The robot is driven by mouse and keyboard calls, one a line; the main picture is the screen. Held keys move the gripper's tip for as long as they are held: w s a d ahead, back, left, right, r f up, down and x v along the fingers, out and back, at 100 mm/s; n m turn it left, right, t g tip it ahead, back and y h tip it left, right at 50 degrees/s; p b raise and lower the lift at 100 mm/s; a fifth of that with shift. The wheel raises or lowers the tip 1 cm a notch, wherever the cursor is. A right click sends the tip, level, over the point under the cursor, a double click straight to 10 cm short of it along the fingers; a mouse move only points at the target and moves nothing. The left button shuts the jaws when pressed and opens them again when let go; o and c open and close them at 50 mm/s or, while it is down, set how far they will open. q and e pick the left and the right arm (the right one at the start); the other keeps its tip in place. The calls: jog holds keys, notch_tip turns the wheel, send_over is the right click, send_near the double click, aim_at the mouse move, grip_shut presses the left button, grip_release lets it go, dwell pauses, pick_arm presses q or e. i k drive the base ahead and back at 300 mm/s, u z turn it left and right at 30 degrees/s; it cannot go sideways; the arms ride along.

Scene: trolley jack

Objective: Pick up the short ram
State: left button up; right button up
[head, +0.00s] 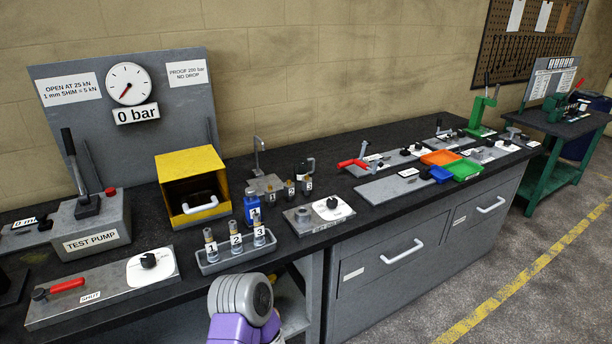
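No object in the head view is labelled as a short ram, so I cannot tell for certain which one it is. A small blue upright body (252,208) with a white label stands on the bench near the middle. In front, a grey tray (240,262) holds three upright cylinders tagged 1, 2 and 3. A rounded purple and pale grey part of my own arm shows at the bottom edge, in front of the bench. Neither of my grippers is in view.
A yellow open-fronted box (188,163) stands behind the tray. Left of it are the test pump (90,228) and a gauge reading 0 bar (128,83). Orange, green and blue trays (462,170) sit to the right. The dark bench top is crowded near the middle.

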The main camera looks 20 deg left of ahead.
aim_at(251, 208)
jog(key=u, duration=0.15)
jog(key=i, duration=1)
jog(key=u, duration=1.2)
jog(key=i, duration=0.4)
jog(key=u, duration=0.45)
